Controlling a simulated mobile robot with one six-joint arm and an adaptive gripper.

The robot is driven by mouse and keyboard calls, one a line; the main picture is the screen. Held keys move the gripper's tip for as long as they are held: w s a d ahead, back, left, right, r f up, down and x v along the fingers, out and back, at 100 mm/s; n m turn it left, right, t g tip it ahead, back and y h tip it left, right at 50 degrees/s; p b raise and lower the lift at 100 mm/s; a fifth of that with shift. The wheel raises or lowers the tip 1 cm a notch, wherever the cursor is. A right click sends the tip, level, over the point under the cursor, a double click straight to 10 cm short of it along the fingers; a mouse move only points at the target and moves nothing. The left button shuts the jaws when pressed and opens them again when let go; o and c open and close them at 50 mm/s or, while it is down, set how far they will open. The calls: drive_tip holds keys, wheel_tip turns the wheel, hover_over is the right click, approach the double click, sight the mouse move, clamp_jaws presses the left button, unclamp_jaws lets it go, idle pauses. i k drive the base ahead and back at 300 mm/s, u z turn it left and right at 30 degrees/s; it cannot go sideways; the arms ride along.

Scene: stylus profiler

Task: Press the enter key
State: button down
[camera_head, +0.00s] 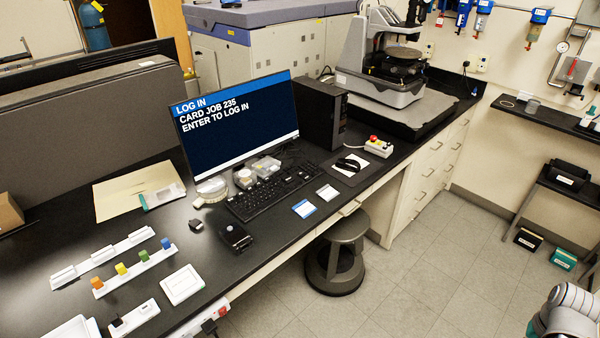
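A black keyboard (265,198) lies on the dark bench in front of the monitor (236,120). The enter key is too small to tell apart from the other keys. The monitor reads "LOG IN", "CARD JOB 235" and "ENTER TO LOG IN". My gripper does not show in this view. A grey and white rounded part at the bottom right corner looks like my own arm, far from the keyboard.
Small containers (245,178) stand between keyboard and monitor. A mouse (348,164) lies to the right, near a small control box with a red button (378,146). Two cards lie by the front edge. A grey stool (335,262) stands below.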

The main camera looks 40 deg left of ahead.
sight(288, 179)
drive_tip(key=u, duration=0.3)
drive_tip(key=i, duration=0.8)
drive_tip(key=u, duration=0.55)
drive_tip(key=i, duration=0.6)
drive_tip(key=u, duration=0.25)
drive_tip(key=k, duration=0.95)
drive_tip(key=u, duration=0.15)
drive_tip(key=i, duration=0.95)
